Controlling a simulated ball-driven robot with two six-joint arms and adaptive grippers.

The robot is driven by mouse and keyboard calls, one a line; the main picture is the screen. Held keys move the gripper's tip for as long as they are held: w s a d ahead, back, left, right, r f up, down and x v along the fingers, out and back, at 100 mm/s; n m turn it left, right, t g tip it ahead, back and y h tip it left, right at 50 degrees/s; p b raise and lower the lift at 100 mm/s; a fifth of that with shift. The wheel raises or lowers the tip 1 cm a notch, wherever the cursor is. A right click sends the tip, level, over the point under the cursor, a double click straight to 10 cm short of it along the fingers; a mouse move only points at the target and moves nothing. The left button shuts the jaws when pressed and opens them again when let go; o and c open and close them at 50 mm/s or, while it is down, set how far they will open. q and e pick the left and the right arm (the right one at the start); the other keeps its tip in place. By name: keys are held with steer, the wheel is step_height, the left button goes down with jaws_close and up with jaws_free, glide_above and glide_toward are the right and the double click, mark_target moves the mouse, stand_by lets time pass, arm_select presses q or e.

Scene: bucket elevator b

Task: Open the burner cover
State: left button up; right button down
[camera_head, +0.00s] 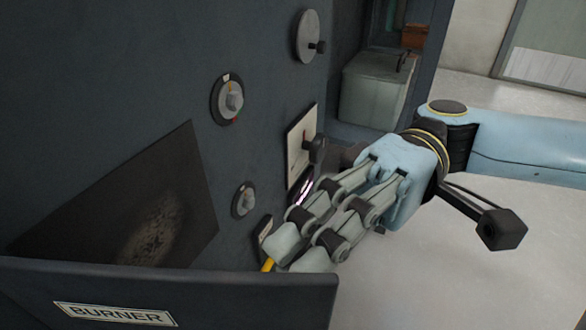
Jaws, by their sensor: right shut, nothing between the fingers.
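The burner cover (225,300) is a dark panel with a "BURNER" label (115,314). It stands out from the dark cabinet front (90,110) along the bottom of the view. Behind and above it a brown, sooty patch (150,225) shows on the cabinet. My right gripper (299,258) is shut and empty, with its fingertips at the cover's upper right corner. I cannot tell whether they touch it. The lower part of the cover is cut off by the frame. My left gripper is out of view.
The cabinet front carries round knobs (233,97), (244,200), a crank disc (307,38) and a pale lever plate (301,145) close to my right gripper. A yellow piece (267,265) shows by the fingertips. A grey bin (374,90) stands behind. Open floor (450,265) lies to the right.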

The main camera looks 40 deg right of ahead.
mark_target(319, 291)
steer(key=shift+s+a+r+m+t+p, duration=0.1)
steer(key=shift+s+a+m+t+p, duration=0.35)
steer(key=shift+s+t+p, duration=0.2)
steer(key=shift+s+a+r+m+t+p, duration=0.1)
steer(key=shift+s+a+m+t+p, duration=0.3)
steer(key=shift+s+t+p, duration=0.2)
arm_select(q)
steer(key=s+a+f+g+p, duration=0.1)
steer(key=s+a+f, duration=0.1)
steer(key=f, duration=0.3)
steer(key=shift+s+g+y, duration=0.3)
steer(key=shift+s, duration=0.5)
arm_select(e)
steer(key=shift+s+a+f+m+t, duration=0.2)
steer(key=shift+s+a+m+t, duration=0.45)
steer(key=shift+s+a+t, duration=0.35)
